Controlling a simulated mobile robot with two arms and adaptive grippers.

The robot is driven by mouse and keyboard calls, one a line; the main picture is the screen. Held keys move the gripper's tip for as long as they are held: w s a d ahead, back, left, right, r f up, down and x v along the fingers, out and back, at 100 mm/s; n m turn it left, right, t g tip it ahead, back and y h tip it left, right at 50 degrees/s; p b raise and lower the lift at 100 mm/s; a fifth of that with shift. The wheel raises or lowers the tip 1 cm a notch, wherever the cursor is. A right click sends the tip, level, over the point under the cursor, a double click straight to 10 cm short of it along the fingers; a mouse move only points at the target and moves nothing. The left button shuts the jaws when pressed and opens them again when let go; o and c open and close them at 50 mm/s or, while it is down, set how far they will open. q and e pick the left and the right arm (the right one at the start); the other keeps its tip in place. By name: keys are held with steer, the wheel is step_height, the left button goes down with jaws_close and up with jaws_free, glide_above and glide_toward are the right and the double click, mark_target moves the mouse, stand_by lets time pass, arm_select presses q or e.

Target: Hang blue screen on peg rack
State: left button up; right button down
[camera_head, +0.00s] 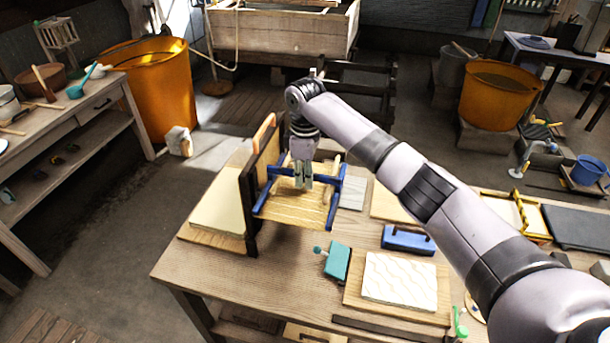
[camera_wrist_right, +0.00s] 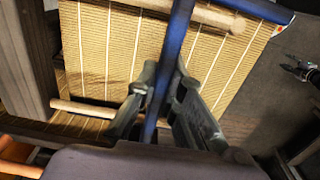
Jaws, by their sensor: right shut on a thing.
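The blue screen (camera_head: 290,209) is a woven bamboo-like mat in a blue frame. It is tilted in the air above the workbench, just right of the peg rack (camera_head: 249,199), a dark upright board. My right gripper (camera_head: 303,182) is shut on a blue bar of the screen. In the right wrist view, the gripper (camera_wrist_right: 158,105) clasps this bar, with the mat (camera_wrist_right: 105,50) behind it. A light wooden peg (camera_wrist_right: 82,108) juts from the dark board on the left, beside the mat. I cannot tell whether the screen rests on a peg.
The workbench (camera_head: 190,273) also holds a pale slab (camera_head: 218,214) left of the rack, a teal tool (camera_head: 337,261), a blue-handled block (camera_head: 408,240) and a white mould slab (camera_head: 400,280). Orange tubs (camera_head: 155,85) stand on the floor beyond.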

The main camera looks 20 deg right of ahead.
steer(key=shift+f, duration=0.25)
steer(key=c, duration=1.6)
jaws_free()
steer(key=shift+c, duration=0.2)
step_height(320, 180, up, 12)
